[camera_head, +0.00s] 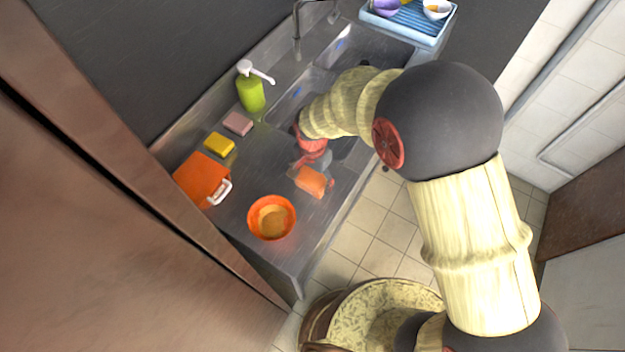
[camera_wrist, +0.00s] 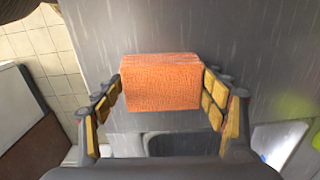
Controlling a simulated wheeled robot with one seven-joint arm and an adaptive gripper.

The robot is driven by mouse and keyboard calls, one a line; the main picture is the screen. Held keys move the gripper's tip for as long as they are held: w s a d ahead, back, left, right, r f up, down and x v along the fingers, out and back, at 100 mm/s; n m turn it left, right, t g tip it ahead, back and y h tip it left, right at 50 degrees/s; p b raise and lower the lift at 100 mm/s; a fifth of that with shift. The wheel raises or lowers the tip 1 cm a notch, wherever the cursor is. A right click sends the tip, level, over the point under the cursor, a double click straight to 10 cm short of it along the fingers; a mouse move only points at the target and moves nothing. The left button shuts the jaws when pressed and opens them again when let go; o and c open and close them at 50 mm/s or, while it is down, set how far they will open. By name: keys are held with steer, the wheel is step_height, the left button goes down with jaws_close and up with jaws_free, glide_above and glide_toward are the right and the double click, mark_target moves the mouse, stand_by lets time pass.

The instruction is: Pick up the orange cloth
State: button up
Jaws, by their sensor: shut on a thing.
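The orange cloth (camera_wrist: 162,83) is a folded, textured block between the two fingers of my gripper (camera_wrist: 161,82) in the wrist view. Yellow finger pads press on its left and right sides. In the head view the cloth (camera_head: 311,181) is over the steel counter near its front edge, with my gripper (camera_head: 314,168) at its upper end. My arm comes in from the right over the sink. I cannot tell whether the cloth touches the counter or is slightly above it.
An orange bowl (camera_head: 271,217), an orange box with a white handle (camera_head: 201,180), a yellow sponge (camera_head: 219,145), a pink sponge (camera_head: 238,123) and a green soap bottle (camera_head: 251,93) stand on the counter (camera_head: 262,168). A blue rack (camera_head: 413,22) is beyond the sinks.

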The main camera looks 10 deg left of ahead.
mark_target(312, 177)
steer(key=c, duration=0.4)
steer(key=shift+w+r, duration=0.1)
steer(key=shift+r, duration=0.55)
step_height(312, 177, up, 2)
steer(key=shift+r, duration=0.15)
steer(key=shift+s+d+r+p, duration=0.4)
steer(key=shift+s+r, duration=1.15)
steer(key=shift+s, duration=0.8)
steer(key=shift+s+d+r+p, duration=0.25)
steer(key=shift+s+d+r, duration=0.2)
steer(key=shift+s+r, duration=1.5)
steer(key=shift+s+d+r+p, duration=0.4)
steer(key=shift+s+r, duration=0.8)
steer(key=shift+s, duration=1.5)
